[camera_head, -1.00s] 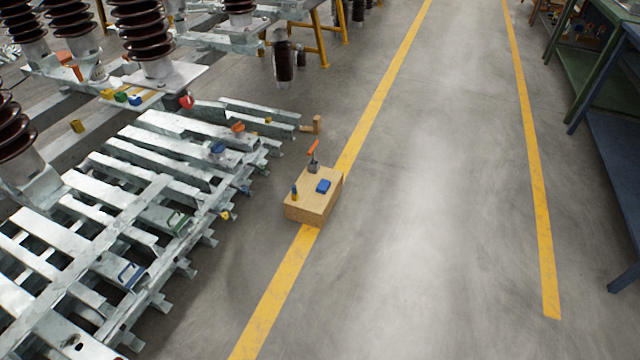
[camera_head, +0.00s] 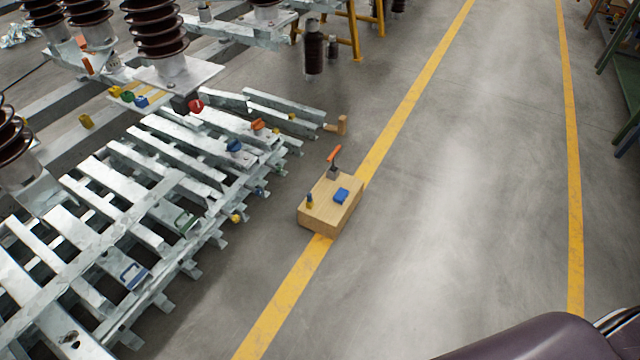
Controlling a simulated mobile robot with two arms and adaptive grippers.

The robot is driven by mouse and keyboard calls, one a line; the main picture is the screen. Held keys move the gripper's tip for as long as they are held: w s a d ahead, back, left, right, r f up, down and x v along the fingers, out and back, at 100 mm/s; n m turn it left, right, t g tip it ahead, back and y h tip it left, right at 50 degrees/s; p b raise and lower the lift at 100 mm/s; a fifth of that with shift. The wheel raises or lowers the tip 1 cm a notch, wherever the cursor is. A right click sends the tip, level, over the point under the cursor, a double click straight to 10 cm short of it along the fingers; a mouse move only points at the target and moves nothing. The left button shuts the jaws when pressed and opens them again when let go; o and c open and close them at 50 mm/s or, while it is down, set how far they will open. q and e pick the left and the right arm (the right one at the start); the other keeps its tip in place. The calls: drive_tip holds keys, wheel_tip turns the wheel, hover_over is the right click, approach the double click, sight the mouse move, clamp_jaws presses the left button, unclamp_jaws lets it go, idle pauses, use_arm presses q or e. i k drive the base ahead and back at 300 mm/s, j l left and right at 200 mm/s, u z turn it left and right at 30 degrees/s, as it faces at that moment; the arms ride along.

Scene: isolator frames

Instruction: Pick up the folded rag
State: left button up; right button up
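A small blue item (camera_head: 341,195), which looks like the folded rag, lies on top of a wooden box (camera_head: 325,218) on the floor. It is too small to make out its folds. Behind it on the box stands a tool with an orange handle (camera_head: 334,154). A small dark and yellowish item (camera_head: 309,201) stands at the box's left corner. Neither of my grippers is in view.
Galvanized steel frames (camera_head: 150,220) with brown insulators (camera_head: 160,40) fill the left side. A wooden block (camera_head: 341,125) lies beyond the box. The box straddles a yellow floor line (camera_head: 290,290). The grey floor (camera_head: 460,200) to the right is clear.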

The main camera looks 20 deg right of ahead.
sight(341, 195)
drive_tip(key=i+l, duration=0.2)
drive_tip(key=i+l+u, duration=0.1)
drive_tip(key=l, duration=0.3)
drive_tip(key=i+l+u, duration=0.1)
drive_tip(key=i+l, duration=0.35)
drive_tip(key=l, duration=0.2)
drive_tip(key=i+l+u, duration=0.1)
drive_tip(key=l, duration=0.25)
drive_tip(key=i+l, duration=0.25)
drive_tip(key=l+u, duration=0.05)
drive_tip(key=l, duration=0.05)
